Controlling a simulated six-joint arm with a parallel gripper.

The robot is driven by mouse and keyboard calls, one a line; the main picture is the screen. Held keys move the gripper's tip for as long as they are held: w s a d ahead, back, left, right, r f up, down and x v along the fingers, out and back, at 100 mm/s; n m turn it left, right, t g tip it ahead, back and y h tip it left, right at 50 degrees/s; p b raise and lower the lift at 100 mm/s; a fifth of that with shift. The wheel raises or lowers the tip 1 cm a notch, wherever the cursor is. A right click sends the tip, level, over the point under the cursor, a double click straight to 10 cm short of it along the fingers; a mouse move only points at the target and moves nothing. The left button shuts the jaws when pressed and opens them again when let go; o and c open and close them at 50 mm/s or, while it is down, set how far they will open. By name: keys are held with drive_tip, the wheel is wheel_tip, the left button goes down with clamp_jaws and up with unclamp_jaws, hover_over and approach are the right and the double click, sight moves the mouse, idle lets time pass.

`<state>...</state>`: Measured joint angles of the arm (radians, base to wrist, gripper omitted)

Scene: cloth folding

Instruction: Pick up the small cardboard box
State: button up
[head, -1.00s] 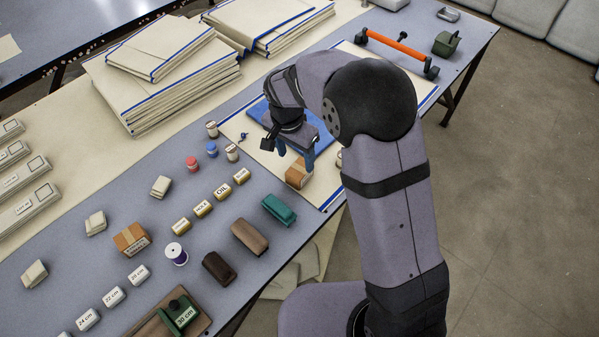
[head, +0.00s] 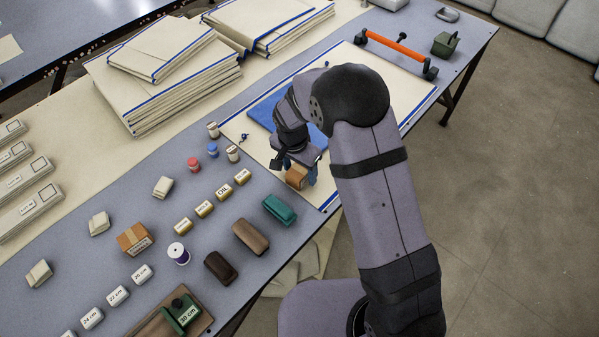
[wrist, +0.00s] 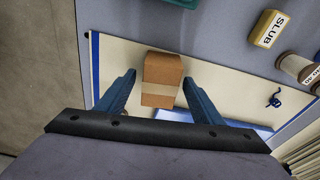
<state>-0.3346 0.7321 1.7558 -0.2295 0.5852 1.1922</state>
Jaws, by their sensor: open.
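A small brown cardboard box (head: 296,178) with a pale tape band lies on the cream mat (head: 328,192) near its front left part. In the wrist view the box (wrist: 162,80) shows between the two blue fingers of my gripper (wrist: 156,92), with gaps on both sides. My gripper (head: 298,172) is open and empty, right over the box. In the head view the wrist hides part of the box. I cannot tell how far down the fingers reach around it.
A blue folded cloth (head: 262,112) lies behind the gripper on the mat. A second cardboard box (head: 134,238) stands at the left among several labelled blocks. A teal block (head: 279,209) and spools (head: 233,153) are nearby. An orange-handled bar (head: 395,47) lies at the far end.

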sight(300, 169)
drive_tip(key=shift+c, duration=0.6)
drive_tip(key=c, duration=1.2)
drive_tip(key=shift+o, duration=0.2)
drive_tip(key=shift+r, duration=0.1)
wheel_tip(300, 169, up, 10)
drive_tip(key=shift+f+b, duration=0.1)
drive_tip(key=shift+b, duration=0.55)
drive_tip(key=w+r+n+y+p, duration=0.1)
drive_tip(key=w+n, duration=0.6)
drive_tip(key=w, duration=1.1)
drive_tip(key=shift+r+n+p, duration=0.3)
drive_tip(key=shift+r+p, duration=0.15)
drive_tip(key=shift+p, duration=0.6)
